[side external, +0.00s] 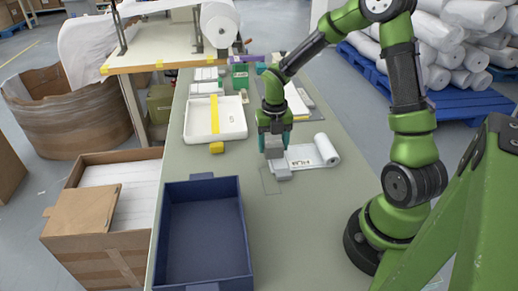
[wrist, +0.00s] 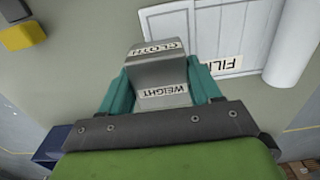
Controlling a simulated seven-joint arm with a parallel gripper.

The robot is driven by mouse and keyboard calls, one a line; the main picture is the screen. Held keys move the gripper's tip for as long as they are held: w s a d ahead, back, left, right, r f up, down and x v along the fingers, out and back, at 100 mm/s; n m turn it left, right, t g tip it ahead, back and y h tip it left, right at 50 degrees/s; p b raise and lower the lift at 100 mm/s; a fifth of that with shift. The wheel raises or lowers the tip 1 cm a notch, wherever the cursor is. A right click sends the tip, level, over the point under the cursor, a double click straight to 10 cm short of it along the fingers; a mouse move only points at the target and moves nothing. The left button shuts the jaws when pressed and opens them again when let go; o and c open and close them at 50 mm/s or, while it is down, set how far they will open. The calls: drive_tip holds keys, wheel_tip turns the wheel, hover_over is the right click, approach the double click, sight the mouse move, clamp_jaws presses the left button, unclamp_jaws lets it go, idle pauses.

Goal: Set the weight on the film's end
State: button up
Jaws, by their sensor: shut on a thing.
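My gripper (side external: 275,138) has teal fingers and is shut on a grey block, the weight (side external: 277,163). In the wrist view the weight (wrist: 165,78) sits between both fingers, with the words CLOTH and WEIGHT on its faces. The white film (side external: 300,157), marked FILM, lies flat on the table and runs to a roll at its right. The weight is at the film's left end in the side view. In the wrist view it overlaps the near left corner of the film sheet (wrist: 200,25). I cannot tell whether the weight touches the film or the table.
A thin outlined rectangle (side external: 270,183) is marked on the green table (side external: 310,225). A blue bin (side external: 205,240) stands at the near left. A white tray (side external: 200,128) and a yellow block (side external: 217,148) lie left of my gripper. The table's near right is clear.

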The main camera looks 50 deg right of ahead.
drive_tip(key=shift+f, duration=0.9)
drive_tip(key=shift+f, duration=0.1)
drive_tip(key=o, duration=1.4)
drive_tip(key=shift+o, duration=0.2)
